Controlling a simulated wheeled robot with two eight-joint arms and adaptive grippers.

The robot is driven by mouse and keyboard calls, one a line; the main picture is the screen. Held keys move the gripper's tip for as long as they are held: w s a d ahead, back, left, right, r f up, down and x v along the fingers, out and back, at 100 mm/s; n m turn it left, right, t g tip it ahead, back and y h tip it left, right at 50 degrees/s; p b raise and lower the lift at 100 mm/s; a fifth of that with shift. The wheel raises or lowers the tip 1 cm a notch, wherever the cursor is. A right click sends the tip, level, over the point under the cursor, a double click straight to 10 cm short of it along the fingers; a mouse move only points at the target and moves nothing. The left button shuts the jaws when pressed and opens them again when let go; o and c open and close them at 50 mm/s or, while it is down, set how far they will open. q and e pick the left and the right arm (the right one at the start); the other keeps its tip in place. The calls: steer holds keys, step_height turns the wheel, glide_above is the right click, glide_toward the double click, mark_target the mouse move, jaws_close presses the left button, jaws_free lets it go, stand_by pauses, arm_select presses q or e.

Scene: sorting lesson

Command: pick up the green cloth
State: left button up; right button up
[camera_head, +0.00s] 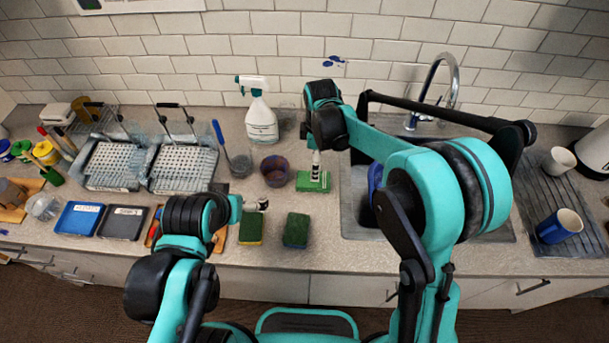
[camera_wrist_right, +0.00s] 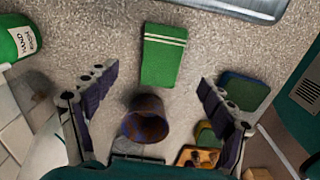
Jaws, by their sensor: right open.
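The green cloth (camera_head: 316,186) lies flat on the counter just left of the sink. In the right wrist view the cloth (camera_wrist_right: 161,62) is a green rectangle with two white stripes, beyond and between my fingertips. My right gripper (camera_head: 315,163) hangs over the cloth in the head view, hiding part of it. In the wrist view my right gripper (camera_wrist_right: 160,82) is open, with nothing held. My left gripper (camera_head: 260,205) is low over the counter, left of the cloth and near the sponges; its fingers are too small to read.
A dark purple cup (camera_head: 275,171) stands left of the cloth; it shows between my right fingers (camera_wrist_right: 147,122). Two green sponges (camera_head: 250,228) (camera_head: 296,229) lie in front. A spray bottle (camera_head: 261,120) stands behind. The sink (camera_head: 357,218) is to the right.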

mark_target(303, 183)
steer(key=shift+w+a+f, duration=0.15)
steer(key=shift+a+f, duration=0.15)
steer(key=shift+a, duration=0.05)
steer(key=shift+f, duration=0.4)
steer(key=f, duration=0.2)
steer(key=f+b, duration=0.1)
steer(key=f, duration=0.1)
steer(key=f+b, duration=0.1)
steer(key=f, duration=0.2)
steer(key=shift+s, duration=0.25)
steer(key=c, duration=1.2)
steer(key=shift+r, duration=0.1)
